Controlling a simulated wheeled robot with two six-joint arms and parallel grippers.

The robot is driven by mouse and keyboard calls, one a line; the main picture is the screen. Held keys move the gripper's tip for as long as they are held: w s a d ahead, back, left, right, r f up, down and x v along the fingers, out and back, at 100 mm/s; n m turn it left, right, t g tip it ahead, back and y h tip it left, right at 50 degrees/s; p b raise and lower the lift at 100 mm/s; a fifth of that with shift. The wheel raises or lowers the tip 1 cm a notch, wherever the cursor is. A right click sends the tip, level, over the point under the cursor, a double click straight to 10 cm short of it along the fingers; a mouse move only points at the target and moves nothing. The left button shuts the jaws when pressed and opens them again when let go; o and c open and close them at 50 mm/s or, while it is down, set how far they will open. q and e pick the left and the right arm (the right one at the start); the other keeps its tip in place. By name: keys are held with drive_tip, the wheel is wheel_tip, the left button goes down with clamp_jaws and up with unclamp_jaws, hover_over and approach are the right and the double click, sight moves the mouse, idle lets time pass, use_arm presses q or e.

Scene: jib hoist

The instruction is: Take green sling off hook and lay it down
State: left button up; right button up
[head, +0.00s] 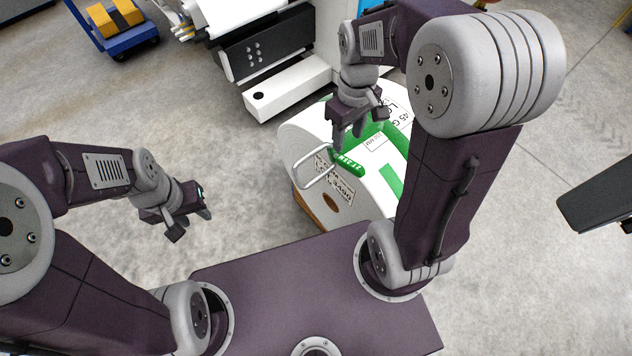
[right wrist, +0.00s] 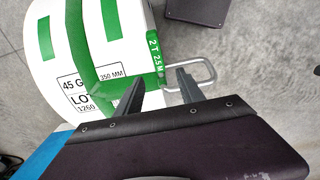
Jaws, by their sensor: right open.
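A green strap end marked "2 T 2.5 M" (head: 348,161), which I take for the green sling, lies at the near edge of a large white rounded body (head: 365,190). It also shows in the right wrist view (right wrist: 154,55). A grey metal loop (head: 313,168) juts out beside it. I cannot make out a hook. My right gripper (head: 350,136) is open just above the strap end. In the right wrist view its fingertips (right wrist: 164,80) stand apart, near the strap and the loop; contact is unclear. My left gripper (head: 195,217) appears open and empty above the floor.
The white body carries more green bands and a label (right wrist: 82,95). A white and black machine (head: 265,55) stands behind it. A blue cart with yellow blocks (head: 122,30) is at the upper left. A dark flat object (head: 600,195) is at the right.

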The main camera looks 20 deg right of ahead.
sight(343, 158)
drive_tip(key=shift+w+f, duration=0.3)
drive_tip(key=shift+f, duration=0.15)
drive_tip(key=f, duration=0.3)
drive_tip(key=shift+s+f+b, duration=0.15)
drive_tip(key=shift+s+b, duration=0.05)
drive_tip(key=shift+b, duration=0.15)
drive_tip(key=shift+w+f, duration=0.1)
drive_tip(key=shift+f, duration=0.25)
drive_tip(key=f, duration=0.3)
drive_tip(key=f+b, duration=0.1)
drive_tip(key=f, duration=0.1)
drive_tip(key=shift+w, duration=0.25)
use_arm(q)
drive_tip(key=f, duration=0.2)
drive_tip(key=shift+w+f, duration=0.25)
drive_tip(key=shift+f, duration=0.1)
use_arm(e)
drive_tip(key=shift+r, duration=0.1)
clamp_jaws()
